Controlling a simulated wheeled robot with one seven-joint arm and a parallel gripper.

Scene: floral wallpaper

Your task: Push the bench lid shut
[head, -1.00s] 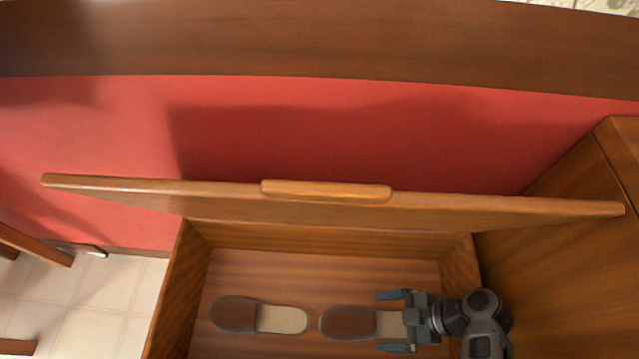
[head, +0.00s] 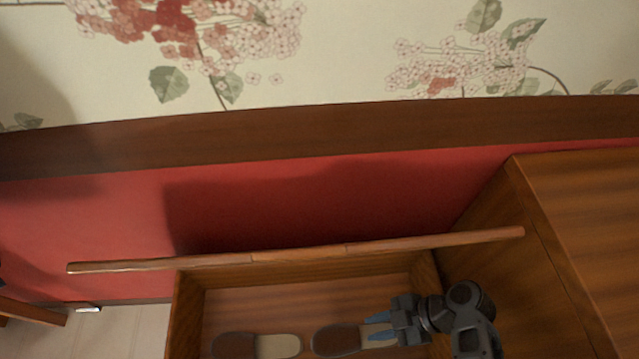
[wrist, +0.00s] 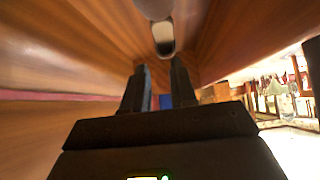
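The bench lid (head: 200,262) is open and stands up at the back of the bench box. In the head view it shows nearly edge-on as a long thin wooden strip, so its exact tilt is hard to tell. The bench box (head: 186,310) is open below it. My gripper (head: 378,324) is over the box's right part, fingers pointing left, below the lid's edge in the picture and apart from it. In the wrist view my gripper (wrist: 160,85) shows two dark fingers with a gap between them, holding nothing.
Two brown slippers, a left one (head: 232,345) and a right one (head: 335,340), lie in the box; my gripper partly covers the right one. A wooden cabinet (head: 590,230) stands close at the right. A red wall panel (head: 120,220) is behind the lid. Floor shows at lower left.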

